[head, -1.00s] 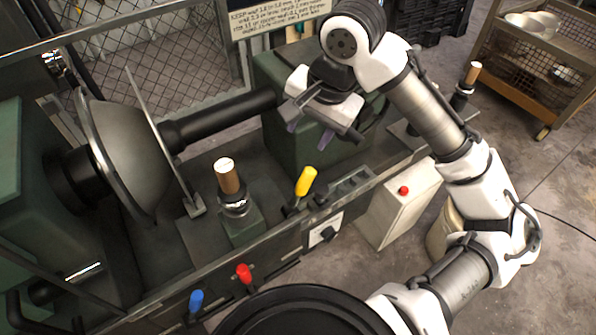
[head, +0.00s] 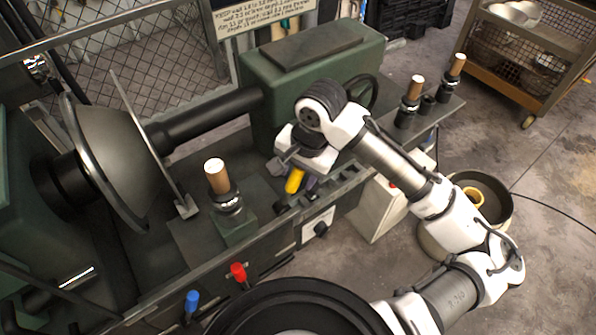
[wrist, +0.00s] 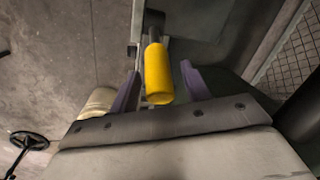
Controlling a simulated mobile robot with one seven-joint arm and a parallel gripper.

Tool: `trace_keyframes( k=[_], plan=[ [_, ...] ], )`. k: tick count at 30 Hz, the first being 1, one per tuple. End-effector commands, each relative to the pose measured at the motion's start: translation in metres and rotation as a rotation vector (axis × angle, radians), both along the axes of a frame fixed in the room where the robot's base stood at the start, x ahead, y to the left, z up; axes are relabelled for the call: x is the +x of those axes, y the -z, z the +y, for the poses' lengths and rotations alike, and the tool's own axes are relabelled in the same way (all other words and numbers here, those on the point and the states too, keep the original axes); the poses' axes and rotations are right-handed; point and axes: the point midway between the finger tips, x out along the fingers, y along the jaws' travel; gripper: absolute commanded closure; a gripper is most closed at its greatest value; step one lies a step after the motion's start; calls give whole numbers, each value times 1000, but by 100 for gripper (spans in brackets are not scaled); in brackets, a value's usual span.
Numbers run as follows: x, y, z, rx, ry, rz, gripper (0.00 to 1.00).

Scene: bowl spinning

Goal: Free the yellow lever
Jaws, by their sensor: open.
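The yellow lever (head: 295,181) stands on the front ledge of the green lathe, partly hidden by my gripper in the head view. In the wrist view the yellow lever (wrist: 156,74) lies between my two purple fingers, with its dark shaft running away toward the machine. My gripper (head: 303,185) is open around the handle. In the wrist view, gaps show on both sides between the handle and the fingers of my gripper (wrist: 160,88).
A red lever (head: 238,272) and a blue lever (head: 192,300) stick out from the front. A wood-topped post (head: 217,178) stands left of the yellow lever. A metal bowl form (head: 112,160) sits on the spindle. A bin (head: 483,200) stands on the floor at right.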

Motion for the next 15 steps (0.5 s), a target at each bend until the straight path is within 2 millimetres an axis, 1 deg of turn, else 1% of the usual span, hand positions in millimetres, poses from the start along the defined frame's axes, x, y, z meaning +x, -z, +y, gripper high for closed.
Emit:
trace_keyframes(
  k=[3, 10, 11, 15],
  plan=[
    [0, 4, 1, 0, 0, 0, 53],
    [0, 5, 1, 0, 0, 0, 53],
    [0, 5, 1, 0, 0, 0, 56],
    [0, 5, 1, 0, 0, 0, 74]
  ],
)
